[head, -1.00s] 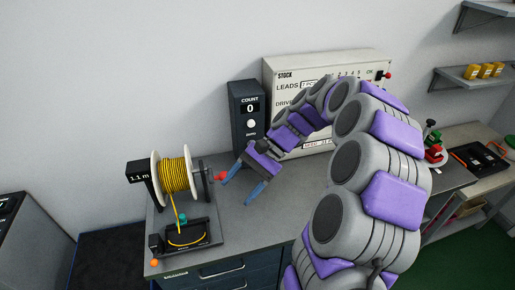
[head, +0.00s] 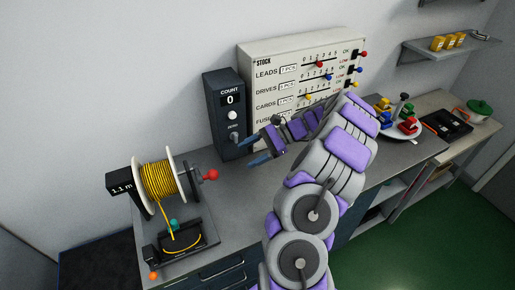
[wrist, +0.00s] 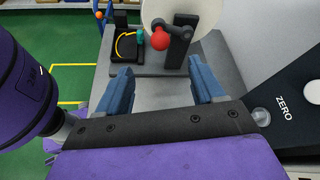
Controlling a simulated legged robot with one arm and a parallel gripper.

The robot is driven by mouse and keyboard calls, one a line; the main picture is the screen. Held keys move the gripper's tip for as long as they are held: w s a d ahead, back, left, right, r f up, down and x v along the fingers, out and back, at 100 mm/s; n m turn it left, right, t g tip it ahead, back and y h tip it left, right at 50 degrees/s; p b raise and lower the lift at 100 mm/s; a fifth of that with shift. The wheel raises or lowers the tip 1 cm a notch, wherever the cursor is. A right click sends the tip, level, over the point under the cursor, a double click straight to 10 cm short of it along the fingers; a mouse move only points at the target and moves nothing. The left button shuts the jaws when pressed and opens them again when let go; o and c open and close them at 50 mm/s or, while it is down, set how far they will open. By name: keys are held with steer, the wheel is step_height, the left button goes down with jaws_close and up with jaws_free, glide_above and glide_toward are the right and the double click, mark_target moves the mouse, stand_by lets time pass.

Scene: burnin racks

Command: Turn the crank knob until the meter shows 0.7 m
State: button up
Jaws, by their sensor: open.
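The red crank knob (head: 211,174) sticks out on the right side of the spool stand. The white-flanged spool (head: 156,180) carries yellow cable, and the black meter (head: 121,189) on its left reads 1.1 m. My gripper (head: 258,152) is open and empty, to the right of the knob and a little above it, apart from it. In the wrist view the knob (wrist: 160,40) shows beyond the open blue fingers (wrist: 160,88), between them and ahead, on its crank arm in front of the spool.
A dark counter box (head: 231,112) reading 0 with a ZERO button stands close behind my gripper. A white stock board (head: 300,75) leans at the wall. A tray with colored pieces (head: 400,130) is at the right.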

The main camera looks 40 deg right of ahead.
mark_target(212, 179)
steer(key=b+x, duration=0.1)
steer(key=x, duration=1.3)
steer(key=shift+a+f+b, duration=0.15)
steer(key=shift+a+b, duration=0.15)
steer(key=shift+a, duration=0.1)
steer(key=shift+d, duration=0.1)
steer(key=shift+c, duration=1.3)
steer(key=c, duration=0.8)
steer(key=shift+o, duration=0.2)
steer(key=shift+f+b, duration=0.35)
steer(key=shift+f, duration=1.2)
